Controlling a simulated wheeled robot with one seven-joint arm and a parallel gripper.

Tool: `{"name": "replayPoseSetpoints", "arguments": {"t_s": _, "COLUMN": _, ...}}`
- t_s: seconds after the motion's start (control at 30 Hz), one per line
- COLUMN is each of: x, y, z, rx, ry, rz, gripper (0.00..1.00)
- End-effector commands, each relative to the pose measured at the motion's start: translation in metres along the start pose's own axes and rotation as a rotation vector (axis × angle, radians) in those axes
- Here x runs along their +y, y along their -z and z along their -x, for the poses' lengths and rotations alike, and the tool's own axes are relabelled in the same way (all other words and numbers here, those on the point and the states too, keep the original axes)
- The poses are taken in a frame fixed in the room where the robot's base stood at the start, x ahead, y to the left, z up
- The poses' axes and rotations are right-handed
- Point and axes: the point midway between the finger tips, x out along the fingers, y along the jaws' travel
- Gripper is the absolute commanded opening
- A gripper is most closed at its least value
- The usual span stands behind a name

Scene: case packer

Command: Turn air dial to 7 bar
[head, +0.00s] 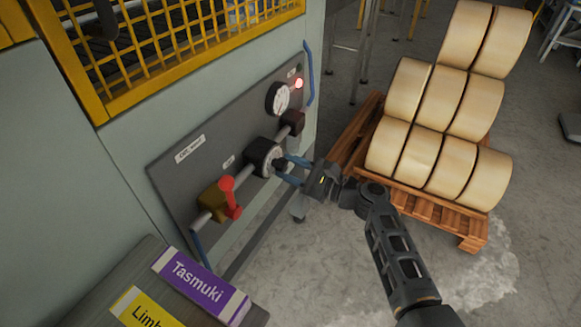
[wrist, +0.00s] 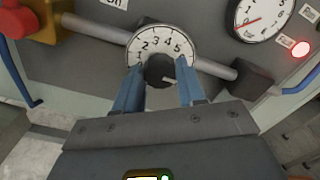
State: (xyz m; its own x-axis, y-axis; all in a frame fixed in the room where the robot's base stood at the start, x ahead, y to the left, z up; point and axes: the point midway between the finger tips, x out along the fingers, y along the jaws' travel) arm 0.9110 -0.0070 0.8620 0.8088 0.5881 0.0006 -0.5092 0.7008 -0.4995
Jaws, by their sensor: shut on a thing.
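The air dial (head: 262,153) is a round white scale with a dark centre knob, set on the pipe across the grey panel. In the wrist view the dial (wrist: 163,38) shows the numbers 1 to 5; the rest of its scale is hidden or unreadable. My gripper (wrist: 158,80) has its blue fingers either side of the dark knob (wrist: 158,69) and is shut on it. A pale mark on the knob points to the right. In the head view my gripper (head: 284,166) reaches the dial from the right.
A white gauge (head: 279,98) has its red needle near 0 in the wrist view (wrist: 257,19). A red lamp (head: 299,83) is lit. A red lever (head: 229,197) on a brass valve sits left of the dial. A pallet (head: 422,211) of rolls stands right.

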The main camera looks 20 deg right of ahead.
Motion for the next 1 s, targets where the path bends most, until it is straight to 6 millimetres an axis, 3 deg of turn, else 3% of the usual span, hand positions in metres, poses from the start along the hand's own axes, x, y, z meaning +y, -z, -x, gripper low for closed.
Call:
{"name": "replayPoseSetpoints", "arguments": {"t_s": 0.23, "x": 0.0, "y": 0.002, "z": 0.001, "rx": 0.005, "ry": 0.003, "rz": -0.001, "gripper": 0.09}}
{"name": "replayPoseSetpoints", "arguments": {"t_s": 0.27, "x": 0.0, "y": 0.002, "z": 0.001, "rx": 0.005, "ry": 0.003, "rz": -0.001, "gripper": 0.4}}
{"name": "replayPoseSetpoints", "arguments": {"t_s": 0.5, "x": 0.0, "y": 0.001, "z": 0.001, "rx": 0.003, "ry": 0.001, "rz": 0.0, "gripper": 0.63}}
{"name": "replayPoseSetpoints", "arguments": {"t_s": 0.8, "x": 0.0, "y": 0.001, "z": 0.003, "rx": 0.002, "ry": 0.001, "rz": 0.001, "gripper": 0.65}}
{"name": "replayPoseSetpoints", "arguments": {"t_s": 1.0, "x": 0.001, "y": 0.002, "z": 0.028, "rx": 0.004, "ry": 0.002, "rz": 0.0, "gripper": 0.65}}
